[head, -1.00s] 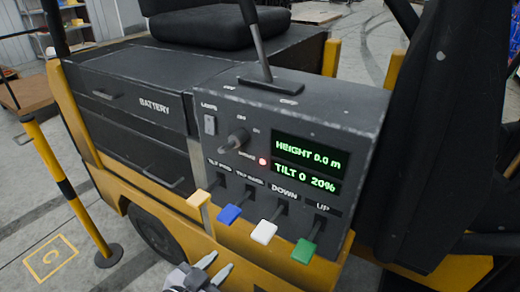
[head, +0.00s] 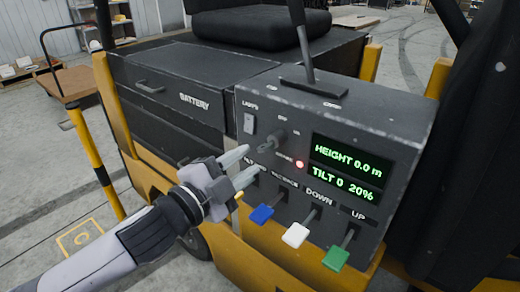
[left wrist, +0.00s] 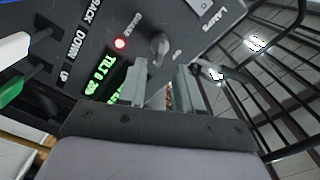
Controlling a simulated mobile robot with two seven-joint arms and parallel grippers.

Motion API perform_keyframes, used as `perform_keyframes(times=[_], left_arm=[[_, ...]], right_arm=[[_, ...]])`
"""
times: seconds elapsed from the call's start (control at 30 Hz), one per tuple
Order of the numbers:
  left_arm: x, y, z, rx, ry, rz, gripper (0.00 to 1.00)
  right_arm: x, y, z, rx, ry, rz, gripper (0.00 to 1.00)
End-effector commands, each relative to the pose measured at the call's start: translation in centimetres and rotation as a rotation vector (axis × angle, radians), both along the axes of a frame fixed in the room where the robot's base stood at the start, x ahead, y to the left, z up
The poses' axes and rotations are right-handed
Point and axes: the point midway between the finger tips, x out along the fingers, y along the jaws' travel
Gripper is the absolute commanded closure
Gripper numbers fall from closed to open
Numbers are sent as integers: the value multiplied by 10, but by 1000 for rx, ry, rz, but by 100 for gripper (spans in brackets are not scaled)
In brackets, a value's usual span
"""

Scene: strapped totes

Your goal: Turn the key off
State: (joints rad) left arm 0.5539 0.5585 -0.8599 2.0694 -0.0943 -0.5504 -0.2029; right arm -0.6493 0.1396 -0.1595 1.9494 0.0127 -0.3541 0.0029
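The key (head: 271,141) is a grey knob on the dark control panel (head: 405,124), left of the green display. It also shows in the left wrist view (left wrist: 159,47), just beyond my fingertips. A red light (head: 299,164) glows below and right of it. My left gripper (head: 250,166) is open and empty, its two fingers pointing at the key from the left, apart from it. In the left wrist view the two fingers (left wrist: 158,85) stand apart with a gap between them. My right gripper is in neither view.
A lamp switch (head: 249,123) sits left of the key. Blue (head: 262,214), white (head: 296,235) and green (head: 336,258) levers stick out below. A tall lever (head: 305,45) rises from the panel top. A yellow-black post (head: 92,163) stands at left.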

Motion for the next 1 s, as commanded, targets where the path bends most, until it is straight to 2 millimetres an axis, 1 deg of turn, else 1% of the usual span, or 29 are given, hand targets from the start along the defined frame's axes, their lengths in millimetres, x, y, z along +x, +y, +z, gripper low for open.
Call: perform_keyframes(times=[0.03, 0.2, 0.4, 0.53, 0.8, 0.83, 0.87, 0.9, 0.93, 1.0], left_arm=[[6, -5, 2, -1, 0, -1, 66], [24, -18, 2, -2, 0, 0, 66], [39, -29, 1, -2, 1, 0, 66], [43, -32, 0, -2, 2, 0, 66], [44, -32, 0, -2, 2, 0, 66], [44, -32, 0, -2, 2, 0, 72], [44, -32, 0, -2, 2, 0, 82], [44, -32, 0, -2, 2, 0, 95], [44, -32, 0, -2, 2, 0, 100], [44, -32, 0, -2, 2, 0, 100]], right_arm=[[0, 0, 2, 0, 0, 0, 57], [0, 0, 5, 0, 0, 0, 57], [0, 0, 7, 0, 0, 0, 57], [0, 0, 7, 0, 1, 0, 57], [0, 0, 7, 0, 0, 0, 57], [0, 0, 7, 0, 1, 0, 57], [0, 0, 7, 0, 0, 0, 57], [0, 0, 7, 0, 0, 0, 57], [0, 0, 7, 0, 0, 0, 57], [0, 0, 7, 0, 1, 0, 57]])
